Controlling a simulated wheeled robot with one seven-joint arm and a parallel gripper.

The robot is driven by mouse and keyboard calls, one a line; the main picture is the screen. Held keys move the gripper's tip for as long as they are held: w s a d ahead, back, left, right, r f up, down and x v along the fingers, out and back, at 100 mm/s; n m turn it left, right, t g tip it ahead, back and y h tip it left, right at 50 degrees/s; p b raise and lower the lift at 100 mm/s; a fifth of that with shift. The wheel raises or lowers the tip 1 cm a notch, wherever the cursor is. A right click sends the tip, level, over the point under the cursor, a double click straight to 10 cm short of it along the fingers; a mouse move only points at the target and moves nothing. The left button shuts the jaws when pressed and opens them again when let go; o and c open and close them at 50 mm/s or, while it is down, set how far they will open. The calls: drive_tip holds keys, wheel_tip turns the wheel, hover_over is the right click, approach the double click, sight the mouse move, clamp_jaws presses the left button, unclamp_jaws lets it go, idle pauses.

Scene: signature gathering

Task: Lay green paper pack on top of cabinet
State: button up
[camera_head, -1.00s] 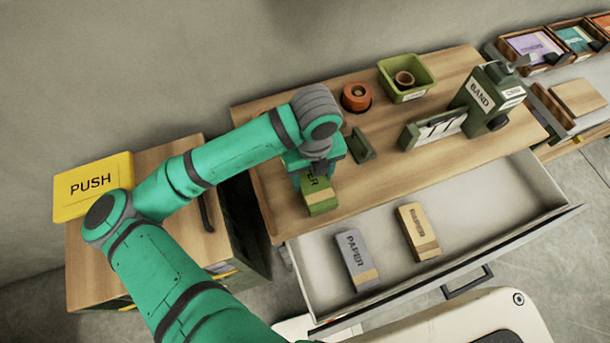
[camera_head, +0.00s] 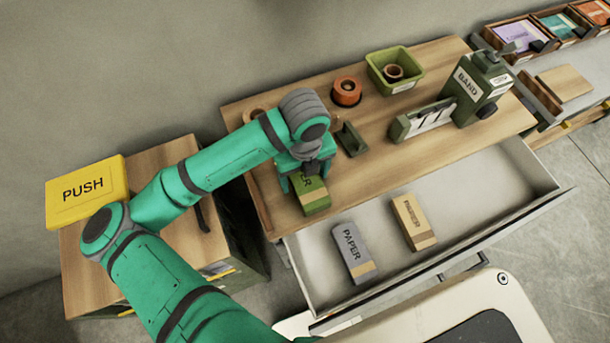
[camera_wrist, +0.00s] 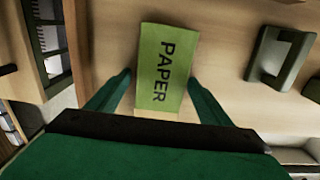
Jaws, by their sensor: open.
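The green paper pack (camera_head: 314,197) lies flat on the wooden top of the cabinet (camera_head: 372,185), near its front edge above the open drawer. My gripper (camera_head: 308,182) is over the pack, partly hiding its far end. In the wrist view, my open gripper (camera_wrist: 160,88) has one finger on each side of the pack (camera_wrist: 168,58), whose "PAPER" label faces up. A gap shows beside each finger there. Whether the pack rests fully on the surface is hard to tell, but it looks level with it.
The open drawer (camera_head: 470,215) holds a grey paper pack (camera_head: 352,252) and a tan one (camera_head: 413,222). The cabinet top also carries a green banding machine (camera_head: 482,88), a green bin (camera_head: 396,70) and an orange roll (camera_head: 346,92). A yellow PUSH box (camera_head: 86,190) stands left.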

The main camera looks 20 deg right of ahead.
wheel_tip(320, 180, up, 12)
idle(0.5)
idle(0.4)
